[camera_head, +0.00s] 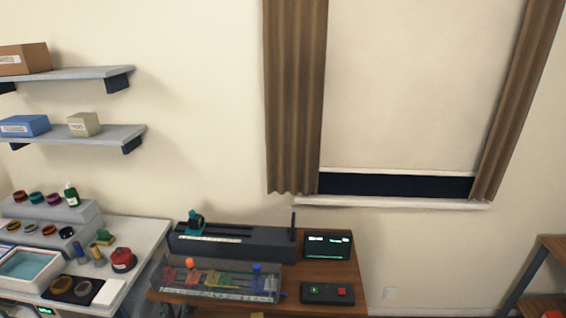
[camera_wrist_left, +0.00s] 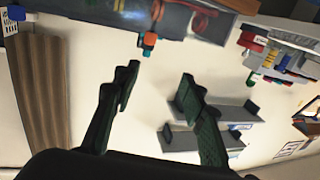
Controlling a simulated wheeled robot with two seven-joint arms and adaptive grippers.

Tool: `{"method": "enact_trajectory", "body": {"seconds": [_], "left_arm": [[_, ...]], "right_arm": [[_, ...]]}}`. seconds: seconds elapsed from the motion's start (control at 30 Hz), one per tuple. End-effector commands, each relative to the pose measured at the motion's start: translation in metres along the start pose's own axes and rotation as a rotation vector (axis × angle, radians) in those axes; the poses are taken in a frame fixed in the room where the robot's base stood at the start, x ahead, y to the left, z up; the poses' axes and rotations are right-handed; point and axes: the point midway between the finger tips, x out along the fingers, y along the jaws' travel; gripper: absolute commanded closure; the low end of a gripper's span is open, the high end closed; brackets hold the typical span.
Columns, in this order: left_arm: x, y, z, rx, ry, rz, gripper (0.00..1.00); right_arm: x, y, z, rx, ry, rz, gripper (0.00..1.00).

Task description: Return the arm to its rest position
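My left gripper (camera_wrist_left: 160,80) shows in the left wrist view. Its two dark green fingers stand well apart with nothing between them, only the wall behind. The view is turned over, with the wall shelves low and the workbench along the top. An orange and teal piece (camera_wrist_left: 149,40) shows beyond the fingertips, apart from them. I cannot make out either gripper in the head view, and my right gripper shows in neither view.
A wooden table (camera_head: 185,300) carries a long dark rail unit (camera_head: 260,245), a clear case of coloured parts (camera_head: 220,280), a screen (camera_head: 327,245) and a button box (camera_head: 327,293). A white bench (camera_head: 150,235) stands left. Wall shelves (camera_head: 90,73) hold boxes. A brown curtain (camera_head: 295,95) hangs behind.

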Motion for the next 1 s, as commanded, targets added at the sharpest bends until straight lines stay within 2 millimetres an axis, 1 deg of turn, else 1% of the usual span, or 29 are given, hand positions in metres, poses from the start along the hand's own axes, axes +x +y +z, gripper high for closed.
{"method": "enact_trajectory", "body": {"seconds": [0.03,0.17,0.27,0.37,0.4,0.47,0.57,0.67,0.7,0.77,0.8,0.87,0.9,0.97,1.0], "left_arm": [[-0.001,0.002,0.010,0.002,-0.017,0.005,0.61],[-0.003,0.005,0.033,0.007,-0.055,0.014,0.61],[-0.005,0.008,0.054,0.011,-0.090,0.023,0.61],[-0.009,0.012,0.079,0.017,-0.132,0.035,0.61],[-0.011,0.014,0.092,0.021,-0.153,0.041,0.61],[-0.015,0.017,0.111,0.025,-0.185,0.049,0.61],[-0.026,0.021,0.149,0.032,-0.250,0.065,0.61],[-0.043,0.025,0.197,0.044,-0.332,0.084,0.61],[-0.052,0.027,0.220,0.051,-0.372,0.093,0.61],[-0.071,0.028,0.259,0.061,-0.440,0.107,0.61],[-0.085,0.029,0.284,0.068,-0.487,0.116,0.61],[-0.109,0.029,0.322,0.078,-0.558,0.130,0.61],[-0.126,0.028,0.346,0.085,-0.604,0.138,0.61],[-0.153,0.026,0.381,0.099,-0.674,0.151,0.61],[-0.173,0.024,0.403,0.106,-0.720,0.158,0.61]], "right_arm": [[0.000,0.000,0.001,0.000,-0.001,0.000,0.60],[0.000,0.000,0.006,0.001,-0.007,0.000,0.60],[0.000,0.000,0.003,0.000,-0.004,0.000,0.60],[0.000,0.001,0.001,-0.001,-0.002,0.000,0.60],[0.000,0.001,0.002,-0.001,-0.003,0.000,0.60],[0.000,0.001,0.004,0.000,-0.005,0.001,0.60],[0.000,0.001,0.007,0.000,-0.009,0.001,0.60],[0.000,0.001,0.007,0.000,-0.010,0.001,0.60],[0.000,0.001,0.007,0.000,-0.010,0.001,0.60],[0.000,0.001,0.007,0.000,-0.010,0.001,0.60],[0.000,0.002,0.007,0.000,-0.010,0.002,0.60],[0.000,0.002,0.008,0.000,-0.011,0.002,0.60],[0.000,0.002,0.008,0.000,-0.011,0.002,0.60],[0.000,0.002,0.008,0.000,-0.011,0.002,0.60],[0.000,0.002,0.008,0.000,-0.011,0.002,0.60]]}}
